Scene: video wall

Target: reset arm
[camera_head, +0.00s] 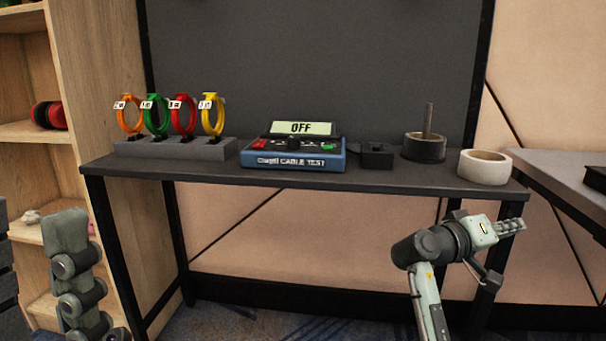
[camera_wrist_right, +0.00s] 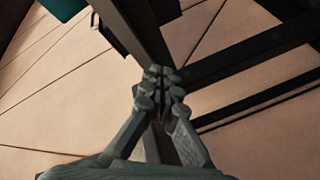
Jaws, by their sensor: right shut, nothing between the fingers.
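My right gripper (camera_head: 510,228) is in front of the table's right front leg, below the tabletop, and points right. In the right wrist view its fingers (camera_wrist_right: 160,82) meet and are shut with nothing between them. My left arm shows at the lower left of the head view, in front of the wooden shelf; its gripper is not in view.
A dark table (camera_head: 330,178) holds a blue cable tester (camera_head: 293,152) reading OFF, a rack (camera_head: 175,149) with several coloured cable loops, a black block (camera_head: 376,155), a black holder with a post (camera_head: 424,147) and a tape roll (camera_head: 485,167). A wooden shelf (camera_head: 110,60) stands left.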

